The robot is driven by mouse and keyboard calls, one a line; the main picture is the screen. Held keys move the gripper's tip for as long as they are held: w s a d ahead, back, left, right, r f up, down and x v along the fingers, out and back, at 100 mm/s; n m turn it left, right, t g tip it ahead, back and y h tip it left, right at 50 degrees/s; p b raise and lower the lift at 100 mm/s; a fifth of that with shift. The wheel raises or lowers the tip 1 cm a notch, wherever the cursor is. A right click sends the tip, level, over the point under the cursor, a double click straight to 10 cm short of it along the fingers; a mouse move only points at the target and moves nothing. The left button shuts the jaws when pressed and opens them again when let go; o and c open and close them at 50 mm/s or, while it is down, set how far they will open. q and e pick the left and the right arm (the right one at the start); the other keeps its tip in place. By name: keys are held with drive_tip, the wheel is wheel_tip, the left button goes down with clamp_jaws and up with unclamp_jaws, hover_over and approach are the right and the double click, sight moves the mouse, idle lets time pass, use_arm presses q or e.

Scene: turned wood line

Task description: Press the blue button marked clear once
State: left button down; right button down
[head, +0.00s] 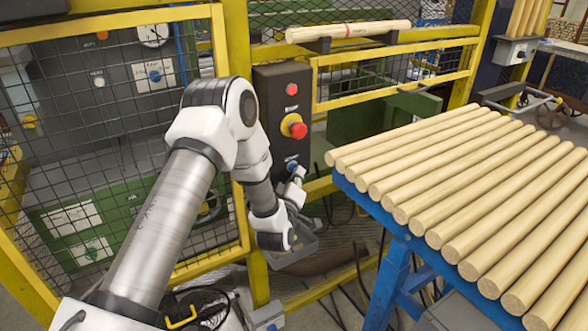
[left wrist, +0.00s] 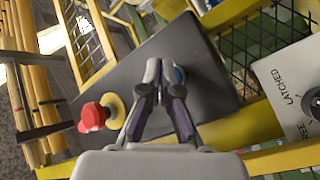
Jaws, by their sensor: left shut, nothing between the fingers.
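The blue button (head: 292,166) is low on a dark control box (head: 268,105) fixed to a yellow post. A small label is above it, too small to read surely. My left gripper (head: 297,176) is shut and empty, with its fingertips right at the blue button. In the left wrist view the closed fingers (left wrist: 163,66) point at the box face, and an edge of the blue button (left wrist: 179,75) shows just beside and behind them. Whether they touch it I cannot tell. My right gripper is not in view.
A red emergency knob on a yellow collar (head: 294,126) is just above the blue button, with a small red button (head: 292,90) higher. Another blue knob (head: 154,76) sits behind the mesh guard. A blue rack (head: 360,200) of wooden rods is close on the right.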

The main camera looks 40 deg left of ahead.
use_arm(q)
drive_tip(key=shift+w+a, duration=0.15)
drive_tip(key=shift+a, duration=0.15)
idle(0.6)
drive_tip(key=shift+d, duration=0.1)
drive_tip(key=shift+s+d+b, duration=0.3)
drive_tip(key=shift+d+b, duration=0.1)
drive_tip(key=shift+d, duration=0.25)
drive_tip(key=d, duration=0.1)
drive_tip(key=s+d+b, duration=0.1)
drive_tip(key=d, duration=0.1)
drive_tip(key=s+d+b, duration=0.1)
drive_tip(key=shift+d, duration=0.3)
idle(0.8)
